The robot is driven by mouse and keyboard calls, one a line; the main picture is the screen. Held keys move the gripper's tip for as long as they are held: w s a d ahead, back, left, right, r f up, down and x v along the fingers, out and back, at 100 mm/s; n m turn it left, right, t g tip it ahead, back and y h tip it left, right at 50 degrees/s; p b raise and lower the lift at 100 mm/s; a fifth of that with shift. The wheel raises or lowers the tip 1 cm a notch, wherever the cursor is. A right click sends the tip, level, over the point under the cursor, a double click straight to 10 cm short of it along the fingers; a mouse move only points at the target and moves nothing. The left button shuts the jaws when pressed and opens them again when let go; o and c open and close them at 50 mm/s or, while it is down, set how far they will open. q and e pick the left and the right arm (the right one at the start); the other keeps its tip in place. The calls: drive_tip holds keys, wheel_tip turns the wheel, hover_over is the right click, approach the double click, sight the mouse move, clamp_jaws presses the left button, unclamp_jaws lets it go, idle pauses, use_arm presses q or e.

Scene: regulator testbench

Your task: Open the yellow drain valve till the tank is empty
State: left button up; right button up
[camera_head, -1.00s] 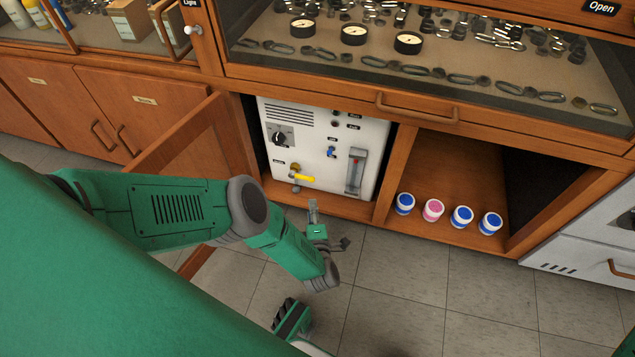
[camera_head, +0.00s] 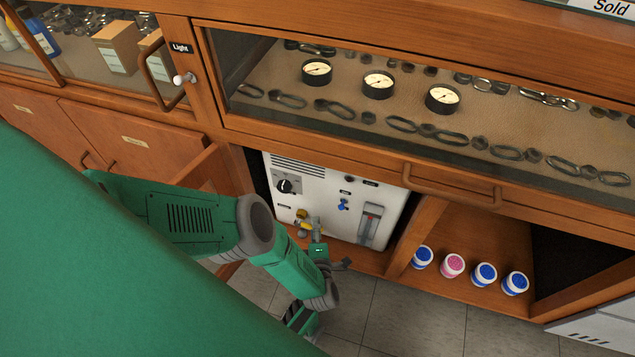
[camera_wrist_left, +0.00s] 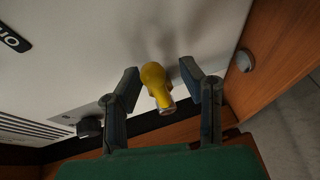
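The yellow drain valve (camera_head: 302,215) is low on the front of a white unit (camera_head: 330,185) inside the open cabinet. My left gripper (camera_head: 329,242) is at the valve in the head view and hides part of it. In the left wrist view, the yellow handle (camera_wrist_left: 154,75) lies between the two spread fingers of the left gripper (camera_wrist_left: 161,80), with gaps visible on both sides. An upright gauge (camera_head: 371,222) with a reddish strip is right of the valve; its level is too small to read. My right gripper is not in view.
A blue valve (camera_head: 343,204) and a black knob (camera_head: 286,186) are on the same panel. Several jars, such as the pink one (camera_head: 453,265), stand in the right compartment. An open wooden door (camera_head: 205,170) is left of the unit.

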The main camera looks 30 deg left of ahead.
use_arm(q)
drive_tip(key=shift+a, duration=0.1)
drive_tip(key=shift+r, duration=0.1)
clamp_jaws()
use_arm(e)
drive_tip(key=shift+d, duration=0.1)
use_arm(q)
drive_tip(key=shift+a, duration=0.1)
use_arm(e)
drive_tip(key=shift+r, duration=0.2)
